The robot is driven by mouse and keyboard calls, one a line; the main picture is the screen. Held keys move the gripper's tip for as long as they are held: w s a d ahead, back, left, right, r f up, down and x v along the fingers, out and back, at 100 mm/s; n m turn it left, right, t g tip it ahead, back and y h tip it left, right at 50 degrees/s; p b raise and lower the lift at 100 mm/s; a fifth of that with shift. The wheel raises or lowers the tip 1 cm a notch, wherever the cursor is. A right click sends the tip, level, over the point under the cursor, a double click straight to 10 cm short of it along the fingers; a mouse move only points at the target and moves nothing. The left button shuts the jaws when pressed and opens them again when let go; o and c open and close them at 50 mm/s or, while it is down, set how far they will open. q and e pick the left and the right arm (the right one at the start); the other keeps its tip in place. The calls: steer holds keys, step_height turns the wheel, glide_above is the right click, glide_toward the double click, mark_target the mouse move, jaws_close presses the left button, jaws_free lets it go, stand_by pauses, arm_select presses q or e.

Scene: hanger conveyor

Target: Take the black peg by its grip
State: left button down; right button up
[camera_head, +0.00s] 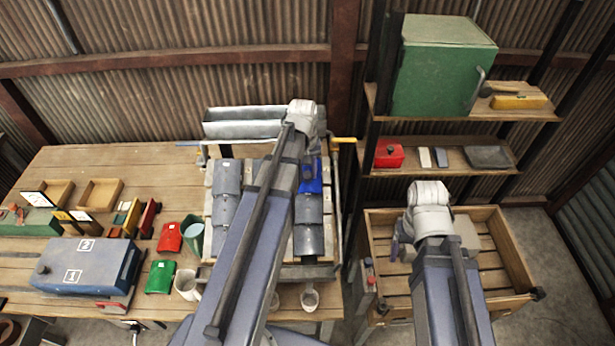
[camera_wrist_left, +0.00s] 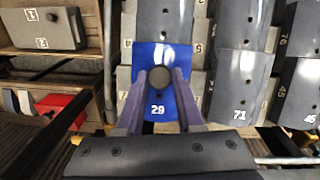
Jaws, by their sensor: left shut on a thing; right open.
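The black peg (camera_wrist_left: 159,80) shows end-on in the left wrist view as a dark round grip in front of a blue plate (camera_wrist_left: 158,55) marked 29. My left gripper (camera_wrist_left: 160,72) is shut on this grip, with one purple finger on each side. The peg's far end is hidden. In the head view my left arm covers the peg, and the blue plate (camera_head: 312,178) shows just right of the wrist. My right gripper (camera_head: 398,240) is open over the slatted wooden crate, partly hidden by its own wrist.
Grey curved plates (camera_head: 308,225) hang in columns on the rack beside the blue one. A slatted crate (camera_head: 515,240) stands at right. Shelves with a green cabinet (camera_head: 435,75) rise behind it. The workbench (camera_head: 80,170) at left holds bins, a blue-grey case (camera_head: 85,270) and cups.

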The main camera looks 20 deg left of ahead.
mark_target(307, 174)
arm_select(q)
steer(key=shift+r, duration=0.1)
stand_by(0.3)
step_height(307, 174, up, 10)
steer(key=p, duration=1)
